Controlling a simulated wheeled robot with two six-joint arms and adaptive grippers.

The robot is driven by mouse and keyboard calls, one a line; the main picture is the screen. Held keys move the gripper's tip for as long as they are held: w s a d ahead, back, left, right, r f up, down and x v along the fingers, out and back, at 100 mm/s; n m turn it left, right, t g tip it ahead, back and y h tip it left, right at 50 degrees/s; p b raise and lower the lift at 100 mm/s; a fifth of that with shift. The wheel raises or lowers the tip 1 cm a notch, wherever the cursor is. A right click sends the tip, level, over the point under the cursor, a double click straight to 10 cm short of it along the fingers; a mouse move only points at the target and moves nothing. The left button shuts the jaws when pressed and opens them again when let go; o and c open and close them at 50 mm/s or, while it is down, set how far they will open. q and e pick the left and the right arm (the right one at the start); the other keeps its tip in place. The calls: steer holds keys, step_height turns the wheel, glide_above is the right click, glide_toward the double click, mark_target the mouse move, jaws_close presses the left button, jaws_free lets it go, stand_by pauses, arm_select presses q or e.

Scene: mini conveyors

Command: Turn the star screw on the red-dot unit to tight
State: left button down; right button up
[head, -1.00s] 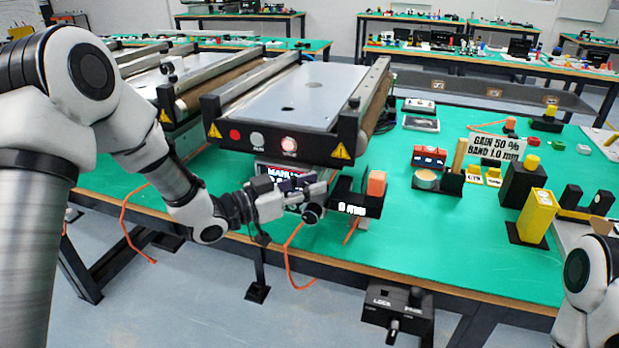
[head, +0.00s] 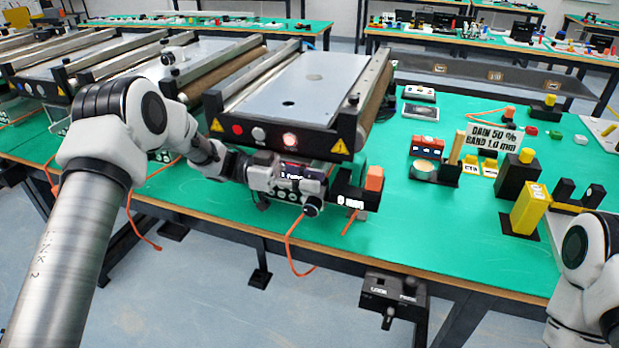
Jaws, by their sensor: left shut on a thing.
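The red-dot unit is the near mini conveyor (head: 290,95), with a grey plate on top and a red dot (head: 237,129) on its black front panel beside a grey button and a lit one. My left gripper (head: 318,184) is below the right part of that panel, by the unit's small display. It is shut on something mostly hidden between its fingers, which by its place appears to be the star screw. A dark round knob (head: 312,206) shows just under the fingers. My right gripper is out of view; only part of that arm shows at the right edge.
A black block with a "0 mm" readout (head: 347,203) and an orange piece (head: 374,178) sits close right of the gripper. An orange cable (head: 292,250) hangs over the table edge. A black switch box (head: 393,297) hangs below. Green table (head: 420,235) is clear toward the front right.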

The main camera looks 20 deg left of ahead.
arm_select(q)
steer(key=shift+r+m+g, duration=0.1)
steer(key=shift+m+g, duration=0.2)
steer(key=shift+g, duration=0.2)
steer(key=c, duration=0.9)
jaws_free()
steer(key=a, duration=1.2)
steer(key=shift+w, duration=0.1)
